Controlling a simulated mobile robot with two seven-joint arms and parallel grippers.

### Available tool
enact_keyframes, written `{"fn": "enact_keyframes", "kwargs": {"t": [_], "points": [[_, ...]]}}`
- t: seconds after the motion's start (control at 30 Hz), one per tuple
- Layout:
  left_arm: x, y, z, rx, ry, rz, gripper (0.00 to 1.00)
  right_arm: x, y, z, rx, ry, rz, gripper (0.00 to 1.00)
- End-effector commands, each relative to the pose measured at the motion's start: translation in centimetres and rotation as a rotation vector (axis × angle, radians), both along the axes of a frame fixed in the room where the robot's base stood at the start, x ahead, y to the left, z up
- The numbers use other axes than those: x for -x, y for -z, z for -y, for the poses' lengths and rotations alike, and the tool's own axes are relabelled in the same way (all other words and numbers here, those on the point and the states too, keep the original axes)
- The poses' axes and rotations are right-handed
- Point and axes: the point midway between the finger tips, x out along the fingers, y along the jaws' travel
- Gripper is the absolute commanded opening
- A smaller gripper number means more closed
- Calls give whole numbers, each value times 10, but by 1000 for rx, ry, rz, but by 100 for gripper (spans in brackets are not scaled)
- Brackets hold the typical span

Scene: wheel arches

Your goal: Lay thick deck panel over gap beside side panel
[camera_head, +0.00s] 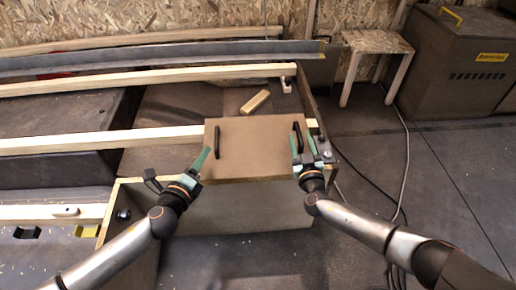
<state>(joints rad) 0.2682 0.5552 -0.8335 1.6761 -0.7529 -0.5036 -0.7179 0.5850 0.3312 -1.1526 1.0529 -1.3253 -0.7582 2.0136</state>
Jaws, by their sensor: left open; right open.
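The thick deck panel (255,150) is a brown board with two black handles, one near each side edge. It lies across the frame, covering part of a long light wooden beam. Below its near edge stands a grey-brown side panel (245,208). My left gripper (180,172) is open just left of the board, with a green finger close to the left handle (217,142). My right gripper (308,152) is open at the board's right edge, with its fingers close to the right handle (298,137). Contact with the handles cannot be told. What lies beneath the board is hidden.
Light wooden beams (150,78) run across the frame to the left. A small wood block (255,101) lies behind the board. A wooden stool (377,43) and a dark cabinet (456,62) stand at the back right. Cables (404,150) lie on the floor, which is otherwise clear at right.

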Motion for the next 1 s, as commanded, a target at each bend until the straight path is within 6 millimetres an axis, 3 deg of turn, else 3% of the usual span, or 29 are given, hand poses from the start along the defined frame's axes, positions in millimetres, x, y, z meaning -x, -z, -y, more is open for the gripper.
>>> {"fn": "enact_keyframes", "kwargs": {"t": [0.3,0.5,0.93,1.0], "points": [[0,0,0,0,1,1,47,55,1,3,-2,-1,-2,49],[0,0,0,0,1,1,47,81,1,5,0,0,-1,49],[0,0,0,0,1,1,47,90,0,5,1,1,1,49],[0,0,0,0,1,1,54,90,0,5,1,1,1,49]]}}
